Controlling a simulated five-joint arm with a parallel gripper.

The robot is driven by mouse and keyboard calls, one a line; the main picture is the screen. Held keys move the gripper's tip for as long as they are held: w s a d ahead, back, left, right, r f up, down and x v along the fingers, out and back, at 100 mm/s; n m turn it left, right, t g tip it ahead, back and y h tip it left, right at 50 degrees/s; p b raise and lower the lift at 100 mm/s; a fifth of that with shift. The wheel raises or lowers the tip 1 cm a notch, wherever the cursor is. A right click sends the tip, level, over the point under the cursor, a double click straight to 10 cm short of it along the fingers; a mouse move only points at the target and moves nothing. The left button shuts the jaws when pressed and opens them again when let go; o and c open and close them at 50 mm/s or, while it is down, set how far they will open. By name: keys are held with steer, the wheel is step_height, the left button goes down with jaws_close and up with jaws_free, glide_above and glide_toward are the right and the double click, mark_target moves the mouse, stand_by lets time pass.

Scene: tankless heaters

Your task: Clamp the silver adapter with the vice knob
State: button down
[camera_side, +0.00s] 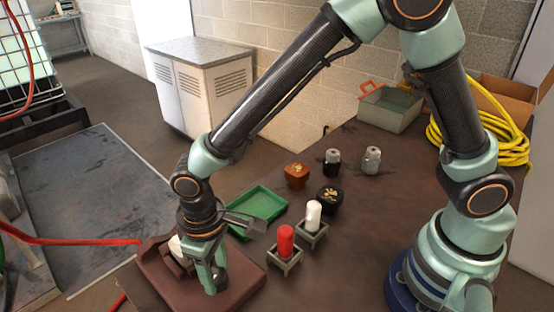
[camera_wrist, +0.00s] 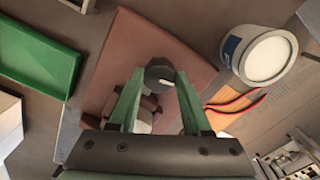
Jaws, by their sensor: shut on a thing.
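The red-brown vice (camera_side: 245,283) stands at the table's near left edge; its base (camera_wrist: 190,55) fills the middle of the wrist view. My gripper (camera_side: 213,285) points down over it. A silver-grey fitting (camera_side: 371,160) stands farther back.
A green tray (camera_side: 262,205) lies behind the vice. Red (camera_side: 286,242) and white (camera_side: 313,215) cylinders stand in square holders to the right. Black and brown pieces stand behind them. A white can (camera_wrist: 258,55) and red-handled pliers (camera_wrist: 236,104) lie right of the vice in the wrist view.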

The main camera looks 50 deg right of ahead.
mark_target(216, 274)
steer(key=m, duration=0.4)
steer(key=shift+r+m, duration=0.1)
steer(key=shift+m, duration=0.3)
steer(key=shift+w, duration=0.1)
steer(key=c, duration=0.6)
jaws_free()
step_height(216, 274, up, 12)
steer(key=shift+d, duration=0.1)
stand_by(0.3)
